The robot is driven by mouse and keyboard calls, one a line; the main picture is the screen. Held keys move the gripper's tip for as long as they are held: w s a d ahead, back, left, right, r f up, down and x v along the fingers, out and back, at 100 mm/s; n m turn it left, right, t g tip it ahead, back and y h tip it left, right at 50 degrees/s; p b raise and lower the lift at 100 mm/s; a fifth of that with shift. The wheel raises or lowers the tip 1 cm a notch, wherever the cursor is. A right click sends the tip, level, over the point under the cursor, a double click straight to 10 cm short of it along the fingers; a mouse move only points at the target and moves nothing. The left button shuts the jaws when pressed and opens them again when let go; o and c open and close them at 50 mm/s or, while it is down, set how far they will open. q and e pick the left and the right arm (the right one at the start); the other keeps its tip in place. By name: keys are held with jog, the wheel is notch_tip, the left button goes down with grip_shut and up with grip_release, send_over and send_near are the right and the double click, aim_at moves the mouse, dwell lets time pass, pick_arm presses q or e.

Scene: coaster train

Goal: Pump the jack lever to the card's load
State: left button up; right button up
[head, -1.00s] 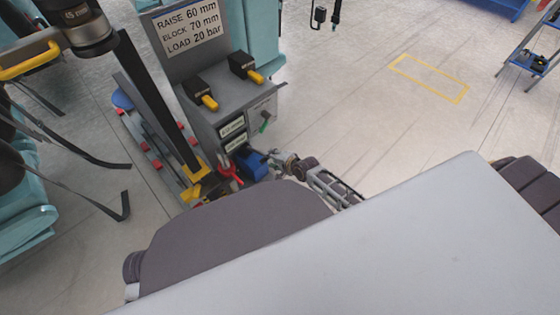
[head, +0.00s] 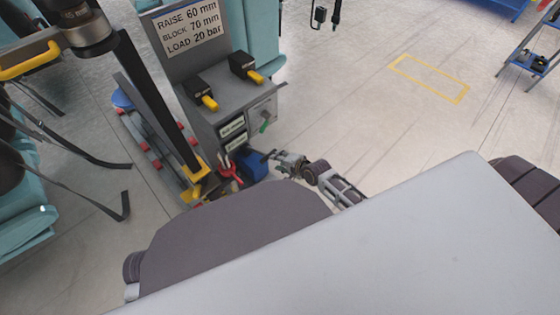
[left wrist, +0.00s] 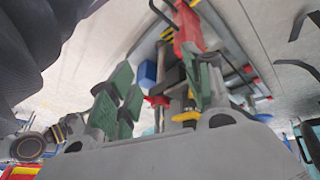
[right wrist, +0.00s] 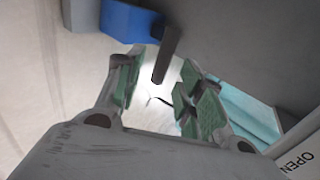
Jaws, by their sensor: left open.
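The card (head: 190,30) reads RAISE 60 mm, BLOCK 70 mm, LOAD 20 bar. A blue pump block (head: 253,164) sits low beside the grey cabinet; it also shows in the right wrist view (right wrist: 130,22). The dark jack lever (right wrist: 168,52) sticks out from it. My right gripper (head: 278,158) is beside the block. In the right wrist view its green-padded fingers (right wrist: 160,96) are apart, with the lever's end in line with the gap; I cannot tell contact. My left gripper (left wrist: 158,95) is open, seen only in its wrist view, facing red and yellow parts.
A dark slanted post (head: 155,95) and a rail with red blocks (head: 150,143) stand left. Floor to the right is clear around a yellow outline (head: 430,78).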

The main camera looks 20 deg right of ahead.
jog(key=shift+c, duration=0.5)
